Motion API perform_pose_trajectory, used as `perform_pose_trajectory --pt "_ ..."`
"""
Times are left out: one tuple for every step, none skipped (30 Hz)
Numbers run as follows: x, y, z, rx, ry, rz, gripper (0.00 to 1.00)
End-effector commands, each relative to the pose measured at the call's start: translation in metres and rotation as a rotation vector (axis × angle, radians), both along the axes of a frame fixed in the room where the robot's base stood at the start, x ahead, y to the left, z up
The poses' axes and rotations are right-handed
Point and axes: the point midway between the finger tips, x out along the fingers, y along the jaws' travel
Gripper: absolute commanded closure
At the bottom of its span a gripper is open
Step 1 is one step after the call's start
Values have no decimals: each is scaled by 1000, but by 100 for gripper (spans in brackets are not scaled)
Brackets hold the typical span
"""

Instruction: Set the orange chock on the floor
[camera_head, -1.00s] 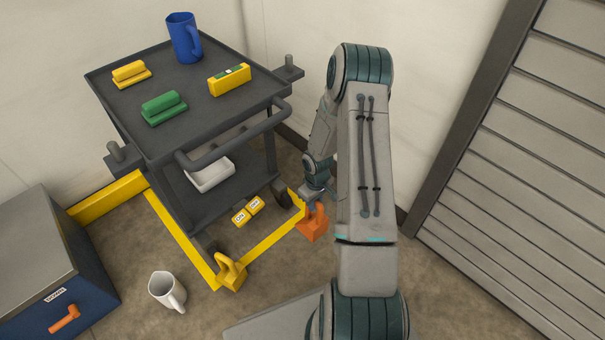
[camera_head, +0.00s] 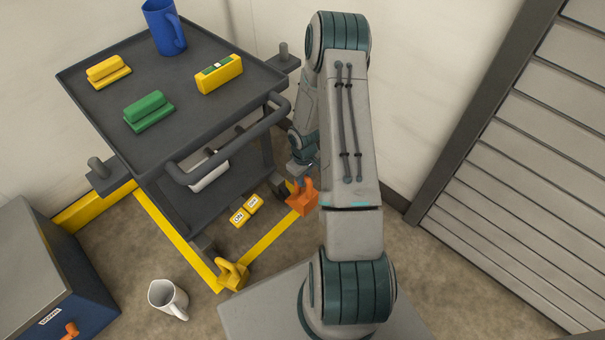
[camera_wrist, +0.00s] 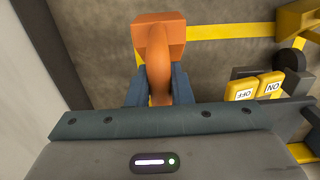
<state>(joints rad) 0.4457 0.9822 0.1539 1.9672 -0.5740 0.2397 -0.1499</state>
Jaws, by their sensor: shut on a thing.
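The orange chock (camera_head: 302,198) is a wedge block with an upright handle. In the head view it shows just left of my forearm, near the cart's right front corner and the yellow floor line. My gripper (camera_head: 301,172) is partly hidden behind my arm there. In the wrist view my gripper (camera_wrist: 160,92) is shut on the handle of the orange chock (camera_wrist: 158,35), with a finger on each side. The floor (camera_wrist: 95,60) shows behind the chock. I cannot tell whether the chock touches it.
A grey cart (camera_head: 125,145) carries a blue jug, yellow and green blocks and a yellow device. A yellow chock (camera_head: 233,273) stands at its front corner. Yellow ON and OFF pedals (camera_head: 244,211) sit under it. A white mug (camera_head: 168,298) and a blue cabinet (camera_head: 85,290) are at lower left.

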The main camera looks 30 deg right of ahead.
Motion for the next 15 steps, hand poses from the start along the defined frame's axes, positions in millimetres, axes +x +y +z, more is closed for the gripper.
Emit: perform_pose_trajectory --pt "5 3 2 1 -9 4 100" --pt "5 2 2 1 -9 4 100" --pt "5 2 3 2 -10 4 100" --pt "5 2 3 2 -10 4 100" --pt "6 2 3 2 -10 3 100" --pt "5 2 3 2 -10 2 100" --pt "5 1 3 2 -10 1 100" --pt "5 0 3 2 -10 -1 100" --pt "5 0 2 2 -10 0 100" --pt "5 1 1 2 -10 1 100" --pt "5 1 0 2 -10 1 100" --pt "5 1 -2 2 -10 2 100" --pt "5 2 -4 2 -10 2 100" --pt "5 2 -5 2 -9 2 100" --pt "5 2 -8 2 -9 3 100"
